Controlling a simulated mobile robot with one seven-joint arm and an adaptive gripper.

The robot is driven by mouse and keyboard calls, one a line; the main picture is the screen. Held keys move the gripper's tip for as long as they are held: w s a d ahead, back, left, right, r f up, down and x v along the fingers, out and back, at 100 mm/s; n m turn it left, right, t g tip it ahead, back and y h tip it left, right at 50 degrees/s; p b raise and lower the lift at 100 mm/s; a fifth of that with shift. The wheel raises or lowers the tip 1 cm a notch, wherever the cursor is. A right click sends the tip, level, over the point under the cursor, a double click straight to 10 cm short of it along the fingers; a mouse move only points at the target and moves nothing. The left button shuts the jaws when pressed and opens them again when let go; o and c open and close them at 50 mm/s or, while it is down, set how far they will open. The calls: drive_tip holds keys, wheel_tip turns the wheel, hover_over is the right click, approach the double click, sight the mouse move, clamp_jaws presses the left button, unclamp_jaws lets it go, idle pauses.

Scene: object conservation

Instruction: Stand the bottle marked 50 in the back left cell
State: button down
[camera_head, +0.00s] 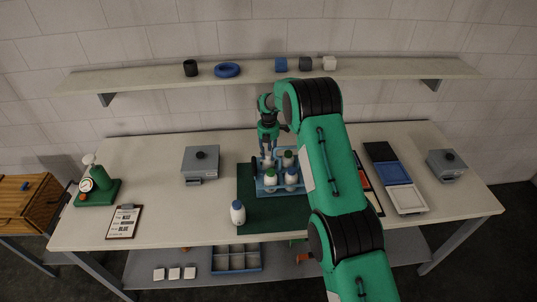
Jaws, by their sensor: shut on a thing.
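A light blue crate (260,190) with cells stands on a dark green mat (252,214) on the table. My gripper (267,157) points down over the crate's back left cell. It is shut on a white bottle (267,163), which is mostly hidden by the fingers. I cannot tell whether that bottle touches the cell floor. A green-capped bottle (288,159) stands at the back, to the right of my gripper. A green-capped bottle (270,176) and a blue-capped bottle (291,179) stand in front. Another blue-capped bottle (237,213) stands on the mat's front left. The number marks are too small to read.
Grey boxes (200,161) (446,164) stand left and right on the table. A clipboard (124,221) and a green device (97,184) are at the left. Trays (405,199) lie at the right. My arm hides part of the table. A shelf (140,80) runs above.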

drive_tip(key=shift+f, duration=0.15)
drive_tip(key=c, duration=1.3)
unclamp_jaws()
wheel_tip(320, 180, up, 12)
drive_tip(key=b, duration=0.1)
drive_tip(key=shift+b, duration=0.3)
drive_tip(key=shift+r, duration=0.25)
